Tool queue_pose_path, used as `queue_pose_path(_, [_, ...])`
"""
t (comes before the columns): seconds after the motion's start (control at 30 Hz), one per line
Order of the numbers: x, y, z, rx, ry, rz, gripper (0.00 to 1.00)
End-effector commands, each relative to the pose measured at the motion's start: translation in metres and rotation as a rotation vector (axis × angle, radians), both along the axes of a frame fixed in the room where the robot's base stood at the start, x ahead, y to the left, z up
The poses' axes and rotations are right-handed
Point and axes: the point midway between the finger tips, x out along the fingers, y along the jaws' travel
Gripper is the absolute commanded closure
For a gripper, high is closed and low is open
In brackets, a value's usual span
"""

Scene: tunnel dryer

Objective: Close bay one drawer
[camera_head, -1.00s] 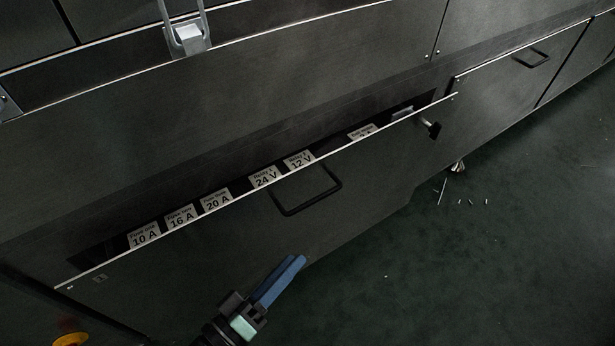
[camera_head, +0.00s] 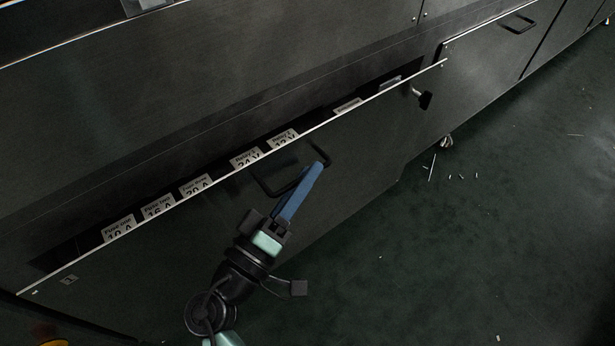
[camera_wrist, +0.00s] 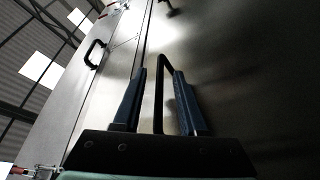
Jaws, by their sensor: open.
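The bay one drawer (camera_head: 350,150) stands partly open, with a narrow gap behind its front's top edge. Labelled dividers (camera_head: 195,186) show in the gap, with words such as "Fuse" and "Relay". A black bar handle (camera_head: 266,188) sits on the drawer front. My gripper (camera_head: 316,168) is at the handle's right part in the head view. In the wrist view my two blue fingers (camera_wrist: 158,90) are apart, and the handle bar (camera_wrist: 158,95) shows between them. I cannot tell whether a finger touches the handle or the front.
A dark knob (camera_head: 424,99) sticks out near the drawer front's right end. A closed neighbouring drawer with a handle (camera_head: 517,24) is at upper right. Small light bits (camera_head: 462,177) lie on the green floor (camera_head: 480,250), which is mostly clear.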

Motion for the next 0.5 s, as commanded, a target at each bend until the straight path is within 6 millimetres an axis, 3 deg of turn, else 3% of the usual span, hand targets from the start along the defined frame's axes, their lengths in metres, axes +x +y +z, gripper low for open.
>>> queue_pose_path(0.4, [0.0082, -0.0061, 0.0024, 0.001, 0.000, -0.001, 0.58])
queue_pose_path(0.5, [0.0082, -0.0060, 0.0024, 0.001, 0.000, -0.001, 0.74])
